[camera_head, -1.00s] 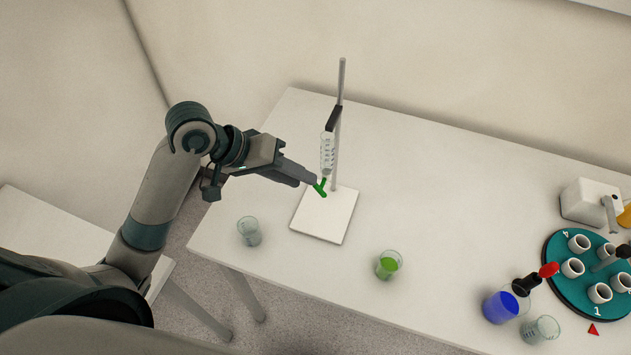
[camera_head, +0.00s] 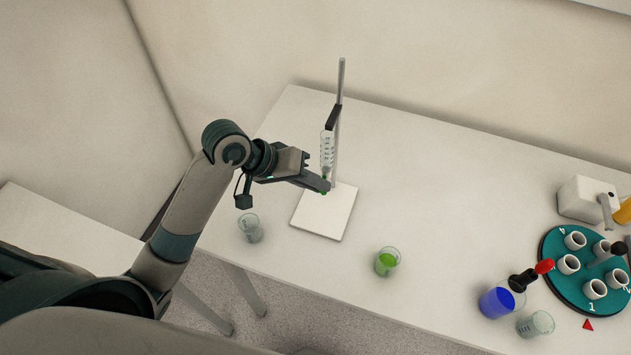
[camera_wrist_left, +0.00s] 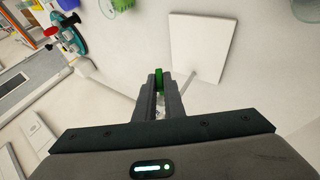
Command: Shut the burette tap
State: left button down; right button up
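The burette (camera_head: 327,152) is clamped to a stand rod (camera_head: 341,88) above a white base plate (camera_head: 325,214), which also shows in the wrist view (camera_wrist_left: 200,45). The tap (camera_wrist_left: 158,77) has a green handle at the burette's lower end. My left gripper (camera_head: 325,186) reaches it from the left. In the wrist view the fingers (camera_wrist_left: 159,85) sit close on both sides of the green handle and appear shut on it. In the head view the fingers hide most of the handle; only small green bits show. My right gripper is in neither view.
An empty beaker (camera_head: 250,230) stands left of the plate. A beaker of green liquid (camera_head: 387,262) stands to its right. Further right are a blue-filled beaker (camera_head: 497,303), another beaker (camera_head: 536,325) and a teal carousel (camera_head: 552,248) with cups. The middle table is clear.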

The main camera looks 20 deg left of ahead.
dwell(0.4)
pick_arm(q)
jog(key=shift+a+f+n+h+b, duration=0.1)
jog(key=shift+f+n+h+b, duration=0.05)
jog(key=shift+h, duration=0.45)
jog(key=shift+a+f+n+h+b, duration=0.1)
jog(key=shift+n+h+b, duration=0.05)
jog(key=shift+h, duration=0.45)
jog(key=shift+a+f+t+h+b, duration=0.1)
jog(key=shift+f+t+h+b, duration=0.2)
jog(key=shift+h+b, duration=0.35)
jog(key=n+h+b, duration=0.1)
jog(key=h+b, duration=0.2)
jog(key=b, duration=0.2)
jog(key=n+t+h+b, duration=0.1)
jog(key=h+b, duration=0.2)
jog(key=b, duration=0.2)
jog(key=shift+f+n+t+h, duration=0.15)
jog(key=shift+n+t+h, duration=0.1)
jog(key=shift+n+t, duration=0.05)
jog(key=c, duration=1.8)
grip_release()
jog(key=shift+c, duration=0.2)
jog(key=shift+a, duration=0.1)
